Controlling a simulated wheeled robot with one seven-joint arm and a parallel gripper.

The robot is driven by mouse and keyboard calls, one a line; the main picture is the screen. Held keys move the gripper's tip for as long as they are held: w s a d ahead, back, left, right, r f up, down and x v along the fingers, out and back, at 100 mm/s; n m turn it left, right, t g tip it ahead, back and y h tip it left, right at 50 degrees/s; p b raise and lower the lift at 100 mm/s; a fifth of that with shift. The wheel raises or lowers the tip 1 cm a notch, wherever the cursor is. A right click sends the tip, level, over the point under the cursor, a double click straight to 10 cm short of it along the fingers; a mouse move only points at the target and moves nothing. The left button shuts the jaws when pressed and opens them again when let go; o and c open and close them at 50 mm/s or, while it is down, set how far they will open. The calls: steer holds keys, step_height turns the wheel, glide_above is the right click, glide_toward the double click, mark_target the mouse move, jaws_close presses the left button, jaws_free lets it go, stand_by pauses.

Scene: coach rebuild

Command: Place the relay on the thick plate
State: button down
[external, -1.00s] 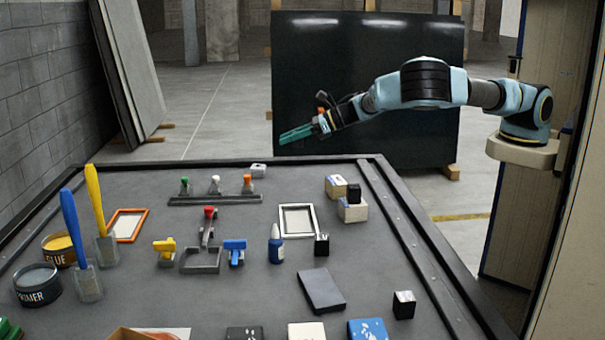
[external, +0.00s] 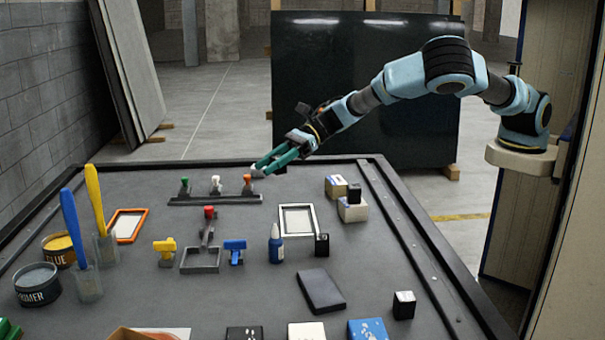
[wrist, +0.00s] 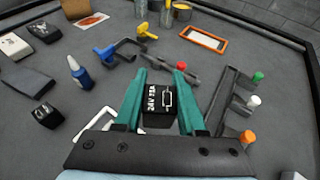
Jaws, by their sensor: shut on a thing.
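The relay (wrist: 158,105) is a black block with white lettering and a symbol, held between the green fingers of my gripper (wrist: 160,92) in the wrist view.
Another black cube (external: 404,305) is right of the slab. Boxes (external: 351,212) stand back right.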

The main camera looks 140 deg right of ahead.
steer(key=w+a+r+n+g+y+b, duration=0.15)
steer(key=w+a+n+y, duration=0.35)
steer(key=a, duration=0.5)
steer(key=w+a+r+n+g+y, duration=0.1)
steer(key=w+a+r+n+y, duration=0.2)
steer(key=w+a, duration=0.55)
steer(key=w+a+n+g+y+b, duration=0.1)
steer(key=w+a+n+y, duration=0.35)
steer(key=a, duration=0.75)
steer(key=p, duration=0.2)
glide_above(321, 285)
steer(key=shift+m+y, duration=0.25)
step_height(321, 285, down, 10)
steer(key=shift+r, duration=0.1)
steer(key=shift+f+p, duration=0.35)
steer(key=shift+f, duration=1.9)
steer(key=shift+f, duration=0.2)
steer(key=c, duration=0.5)
jaws_free()
steer(key=shift+r, duration=0.1)
